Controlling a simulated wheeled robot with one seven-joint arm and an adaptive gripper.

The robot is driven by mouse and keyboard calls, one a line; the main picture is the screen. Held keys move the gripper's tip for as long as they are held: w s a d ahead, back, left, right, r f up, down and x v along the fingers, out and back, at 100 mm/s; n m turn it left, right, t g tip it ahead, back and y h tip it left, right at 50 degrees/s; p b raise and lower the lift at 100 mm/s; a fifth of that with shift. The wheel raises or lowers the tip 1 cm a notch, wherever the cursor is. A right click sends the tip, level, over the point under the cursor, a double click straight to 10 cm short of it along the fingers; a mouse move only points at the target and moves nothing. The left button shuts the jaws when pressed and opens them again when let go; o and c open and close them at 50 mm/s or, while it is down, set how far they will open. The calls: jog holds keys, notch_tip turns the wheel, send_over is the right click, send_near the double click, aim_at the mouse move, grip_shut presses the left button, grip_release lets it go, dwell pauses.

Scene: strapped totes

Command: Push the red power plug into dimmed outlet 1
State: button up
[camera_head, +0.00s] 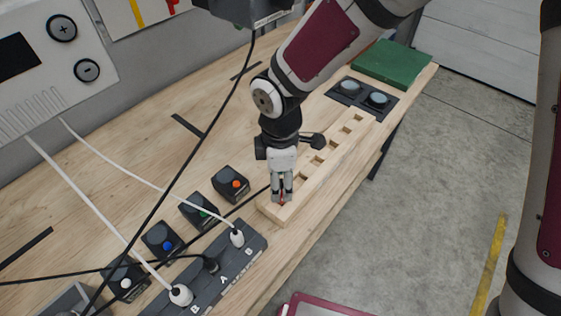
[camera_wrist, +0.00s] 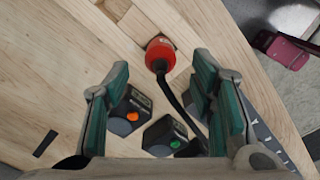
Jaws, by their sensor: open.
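The red power plug (camera_wrist: 160,52) sits in the near-end slot of the slotted wooden rack (camera_head: 330,158), its black cable running back between my fingers in the wrist view. In the head view only a bit of red shows at my fingertips. My gripper (camera_head: 282,190) points down over that end of the rack. It is open, its two green-padded fingers (camera_wrist: 161,66) on either side of the plug and apart from it. A black power strip (camera_head: 222,262) with letter labels holds two white plugs and a black one. I cannot read which outlet is number 1.
Several black boxes with coloured knobs, including an orange one (camera_head: 231,183) and a green one (camera_head: 199,209), stand left of the rack. A dark panel (camera_head: 362,97) with two round grey fittings and a green block (camera_head: 393,63) lie at the far end. Cables cross the bench.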

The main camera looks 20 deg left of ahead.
jog(key=shift+f, duration=2.05)
grip_shut()
jog(key=c, duration=0.7)
grip_release()
jog(key=shift+c, duration=0.2)
grip_shut()
jog(key=shift+r, duration=0.2)
jog(key=shift+r+p, duration=1.15)
jog(key=shift+r, duration=1.2)
